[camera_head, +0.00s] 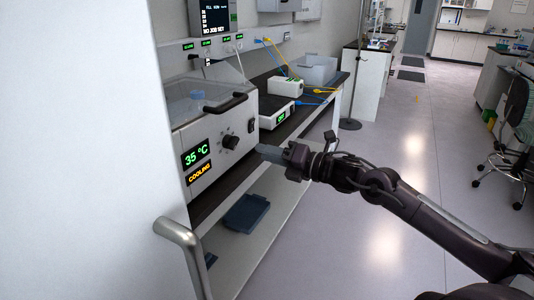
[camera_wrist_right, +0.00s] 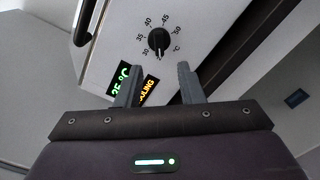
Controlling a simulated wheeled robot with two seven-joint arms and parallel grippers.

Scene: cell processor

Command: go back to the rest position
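My right gripper (camera_head: 268,153) is in front of the white heating unit (camera_head: 219,165) on the bench, near its front face. In the right wrist view its two fingers (camera_wrist_right: 158,82) are apart with nothing between them. The unit's black temperature knob (camera_wrist_right: 160,42) lies beyond the fingertips, and a gap seems to separate them. The knob also shows in the head view (camera_head: 230,141). The unit's display (camera_head: 197,161) reads 35 °C in green and COOLING in orange. The unit's clear lid (camera_head: 205,95) appears down, with a blue item beneath it. My left gripper is not in view.
A large white panel (camera_head: 80,150) with a metal handle (camera_head: 180,235) fills the near left. Small white devices (camera_head: 286,86) and a grey bin (camera_head: 317,70) stand farther along the bench. A dark tray (camera_head: 246,212) lies on the lower shelf. The floor (camera_head: 410,180) at right is open; a chair (camera_head: 512,125) stands beyond.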

